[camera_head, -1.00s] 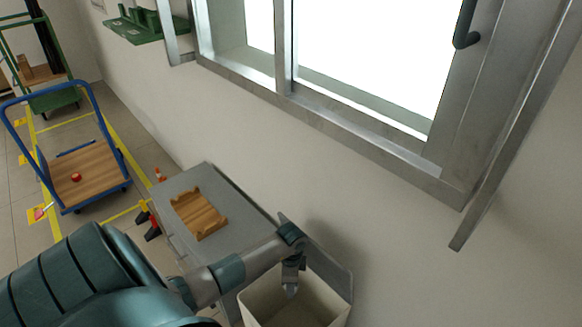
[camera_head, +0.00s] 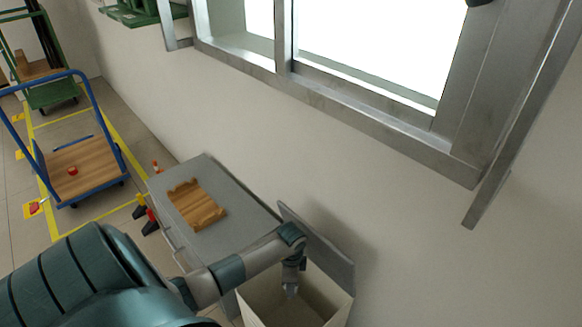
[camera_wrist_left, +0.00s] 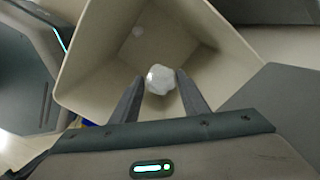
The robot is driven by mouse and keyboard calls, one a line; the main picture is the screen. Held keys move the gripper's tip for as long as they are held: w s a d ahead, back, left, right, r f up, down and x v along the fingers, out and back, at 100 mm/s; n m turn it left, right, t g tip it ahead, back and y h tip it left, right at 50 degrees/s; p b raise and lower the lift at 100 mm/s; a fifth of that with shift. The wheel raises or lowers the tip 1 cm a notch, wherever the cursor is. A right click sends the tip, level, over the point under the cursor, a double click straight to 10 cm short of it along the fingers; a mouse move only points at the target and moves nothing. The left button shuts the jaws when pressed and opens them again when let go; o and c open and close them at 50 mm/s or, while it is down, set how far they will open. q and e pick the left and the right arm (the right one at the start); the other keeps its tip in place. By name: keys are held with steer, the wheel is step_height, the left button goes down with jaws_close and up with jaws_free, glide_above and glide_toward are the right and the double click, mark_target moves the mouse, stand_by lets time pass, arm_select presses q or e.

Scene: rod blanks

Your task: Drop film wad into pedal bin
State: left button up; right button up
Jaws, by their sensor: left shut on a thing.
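The film wad (camera_wrist_left: 160,79) is a small, pale, crumpled lump between the two fingers of my left gripper (camera_wrist_left: 158,84) in the left wrist view. The gripper is shut on it. In the head view my left gripper (camera_head: 291,288) points down inside the mouth of the pedal bin (camera_head: 335,311), and the wad is hard to make out there. The bin is cream and square, with its grey lid (camera_head: 318,246) raised against the wall. In the left wrist view the bin's inner walls (camera_wrist_left: 92,75) surround the wad. My right gripper is not in view.
A grey cabinet (camera_head: 235,190) with a wooden cradle (camera_head: 195,204) on top stands left of the bin. A blue-framed trolley (camera_head: 85,168) is on the floor further left. The wall and window (camera_head: 370,55) rise behind.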

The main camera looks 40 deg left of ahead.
arm_select(q)
steer(key=o, duration=1.1)
